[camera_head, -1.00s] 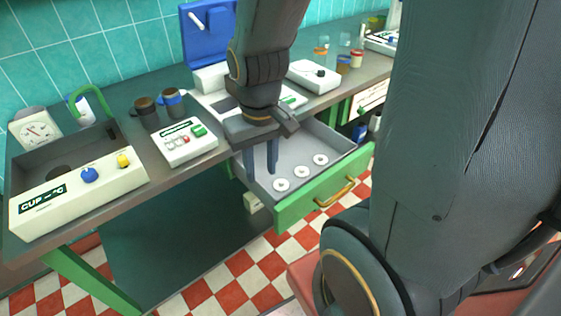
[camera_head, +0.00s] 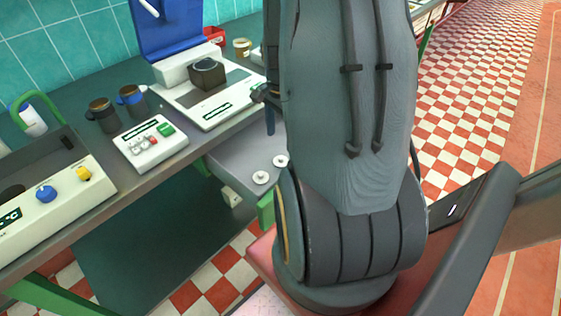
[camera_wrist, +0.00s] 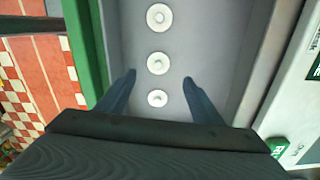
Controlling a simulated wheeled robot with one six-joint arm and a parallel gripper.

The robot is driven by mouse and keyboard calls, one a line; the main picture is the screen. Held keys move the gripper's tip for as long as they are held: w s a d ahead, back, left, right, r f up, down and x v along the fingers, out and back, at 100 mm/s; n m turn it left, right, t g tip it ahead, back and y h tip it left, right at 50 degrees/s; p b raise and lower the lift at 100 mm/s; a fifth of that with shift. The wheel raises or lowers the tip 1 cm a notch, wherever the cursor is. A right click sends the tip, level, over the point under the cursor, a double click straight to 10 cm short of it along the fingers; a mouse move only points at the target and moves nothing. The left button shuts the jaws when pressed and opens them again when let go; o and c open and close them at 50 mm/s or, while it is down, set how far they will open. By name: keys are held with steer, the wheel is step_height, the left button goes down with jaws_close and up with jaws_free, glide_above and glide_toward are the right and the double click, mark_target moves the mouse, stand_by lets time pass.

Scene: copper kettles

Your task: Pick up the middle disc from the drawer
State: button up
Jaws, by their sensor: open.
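Three white discs with raised centres lie in a row on the grey drawer floor. In the wrist view the middle disc (camera_wrist: 158,63) sits between a disc at the top (camera_wrist: 158,17) and a disc nearest my wrist (camera_wrist: 157,98). My gripper (camera_wrist: 159,79) is open and empty, its blue fingers on either side of the row, tips just short of the middle disc's level in the picture. The drawer (camera_head: 238,160) is pulled out. In the head view two discs show; my arm hides the rest of the drawer and most of my gripper.
The drawer's green front (camera_wrist: 88,45) runs along the left in the wrist view. On the counter are a keypad box (camera_head: 150,145), a white scale (camera_head: 205,100), mugs (camera_head: 102,114) and a blue panel (camera_head: 168,30). The checkered floor (camera_head: 470,110) at right is open.

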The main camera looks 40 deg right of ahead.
mark_target(281, 157)
steer(key=shift+s+d+f+m, duration=0.1)
steer(key=shift+d+f+m, duration=0.2)
steer(key=shift+f, duration=0.4)
steer(key=shift+s+a+f+p, duration=0.1)
steer(key=shift+f+p, duration=0.2)
steer(key=shift+f, duration=0.8)
steer(key=shift+w+a+f+p, duration=0.15)
steer(key=shift+f+p, duration=0.1)
steer(key=shift+f, duration=0.9)
steer(key=shift+s+a+f+p, duration=0.15)
steer(key=shift+f+p, duration=0.15)
steer(key=shift+f, duration=0.8)
steer(key=c, duration=1.1)
